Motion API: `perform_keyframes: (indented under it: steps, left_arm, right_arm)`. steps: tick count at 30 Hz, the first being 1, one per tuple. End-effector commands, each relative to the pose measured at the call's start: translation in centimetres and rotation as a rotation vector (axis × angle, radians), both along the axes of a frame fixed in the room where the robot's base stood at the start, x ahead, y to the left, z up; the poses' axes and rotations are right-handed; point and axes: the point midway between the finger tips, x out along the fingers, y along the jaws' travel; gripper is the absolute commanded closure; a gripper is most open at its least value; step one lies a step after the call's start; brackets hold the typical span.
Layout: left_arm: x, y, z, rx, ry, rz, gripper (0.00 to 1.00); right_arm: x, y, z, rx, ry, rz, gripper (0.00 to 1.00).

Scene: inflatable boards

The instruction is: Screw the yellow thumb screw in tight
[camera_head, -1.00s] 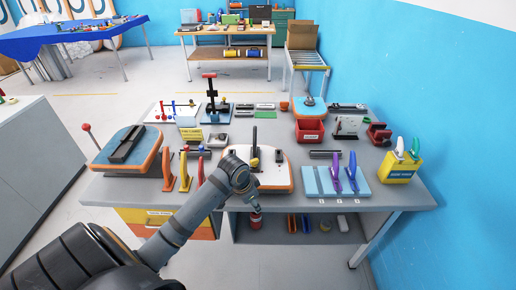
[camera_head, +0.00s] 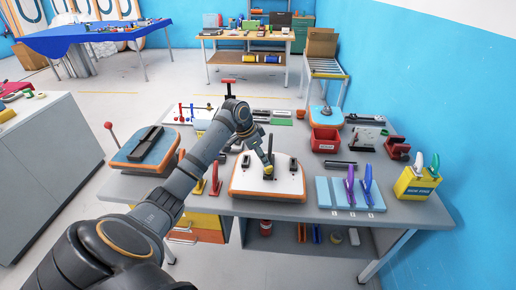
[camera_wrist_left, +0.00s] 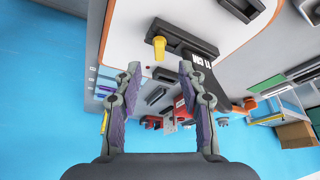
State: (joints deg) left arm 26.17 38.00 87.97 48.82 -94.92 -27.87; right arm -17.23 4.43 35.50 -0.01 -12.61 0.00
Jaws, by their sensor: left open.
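The yellow thumb screw (camera_wrist_left: 159,46) sticks out of a black fin block (camera_wrist_left: 182,38) on the white board in the left wrist view. In the head view the screw shows as a small yellow spot (camera_head: 268,169) low on the black upright of the orange-edged white board (camera_head: 245,184). My left gripper (camera_wrist_left: 160,72) is open, its two fingers apart on either side of the screw's line. The screw's head lies just beyond the fingertips, and nothing is between the pads. How deep the screw sits cannot be told. My right gripper is not in view.
A blue board with purple clips (camera_head: 340,205) lies right of the white board, with a yellow box (camera_head: 416,184) beyond. Red and yellow upright clamps (camera_head: 215,182) stand close to my left arm. A red bin (camera_head: 325,140) stands behind.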

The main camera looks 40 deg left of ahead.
Motion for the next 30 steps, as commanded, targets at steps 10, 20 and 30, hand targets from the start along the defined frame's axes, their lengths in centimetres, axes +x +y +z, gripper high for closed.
perform_keyframes:
  steps: [10,20,30]
  left_arm:
    - [1.8,-1.1,-5.1,0.000,0.000,0.000,0.59]
    - [2.0,-1.2,-5.7,0.002,-0.001,0.000,0.59]
    - [2.0,-1.2,-5.7,0.002,-0.001,0.000,1.00]
  right_arm:
    - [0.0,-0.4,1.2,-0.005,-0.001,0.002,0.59]
    - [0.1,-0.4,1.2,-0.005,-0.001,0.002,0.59]
    - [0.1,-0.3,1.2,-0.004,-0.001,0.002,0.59]
